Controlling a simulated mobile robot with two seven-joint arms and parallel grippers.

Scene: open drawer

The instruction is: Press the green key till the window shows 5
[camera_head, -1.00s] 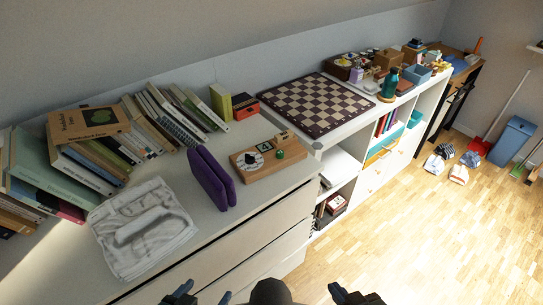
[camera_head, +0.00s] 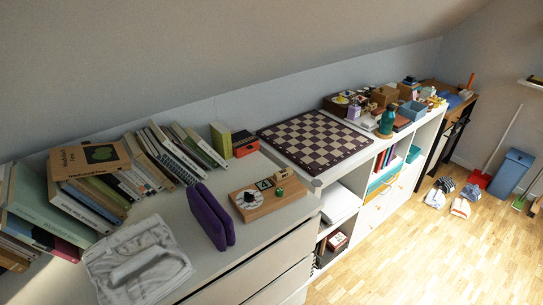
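A wooden device (camera_head: 270,205) lies on the white dresser top, right of the purple folded object. It carries a round black-and-white dial (camera_head: 248,199) at its left. A small upright window (camera_head: 264,184) stands at its back and seems to read 4, though the digit is small. The green key (camera_head: 279,192) sits at its right, with a small wooden block (camera_head: 282,174) behind it. Neither of my grippers shows in the head view, and nothing touches the key.
A purple upright object (camera_head: 211,217) stands close on the left, beside a folded white cloth (camera_head: 137,262). Books (camera_head: 90,156) fill the back left. A checkered board (camera_head: 315,138) lies to the right. The dresser's front edge is clear before the device.

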